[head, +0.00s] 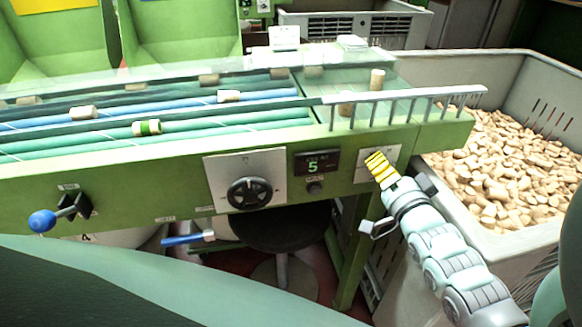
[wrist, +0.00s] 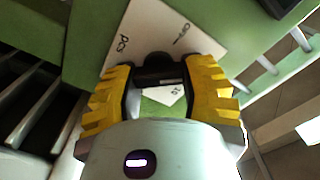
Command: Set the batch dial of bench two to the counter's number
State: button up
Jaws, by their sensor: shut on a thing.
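My gripper (head: 380,165), with yellow ribbed fingers, is at the right part of the green bench front. In the wrist view my gripper (wrist: 160,95) is shut on a black dial knob (wrist: 158,62) in front of a white plate (wrist: 150,25) with "PCS" lettering. The same plate (head: 363,178) is partly behind the fingers in the head view, and the knob is hidden there. The dial's pointer and setting cannot be read. Left of it, the dark counter display (head: 313,165) shows a green 5.
A black handwheel (head: 250,193) on a white plate and a blue-knobbed lever (head: 43,220) stick out of the bench front. A grey crate (head: 440,72) full of corks stands close on the right. A stool (head: 280,232) is under the bench. Corks lie on the lanes above.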

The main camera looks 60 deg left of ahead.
jog(key=shift+m+b, duration=0.35)
jog(key=shift+m, duration=0.85)
jog(key=o, duration=1.2)
jog(key=shift+w, duration=0.1)
jog(key=v, duration=0.7)
jog(key=shift+d, duration=0.25)
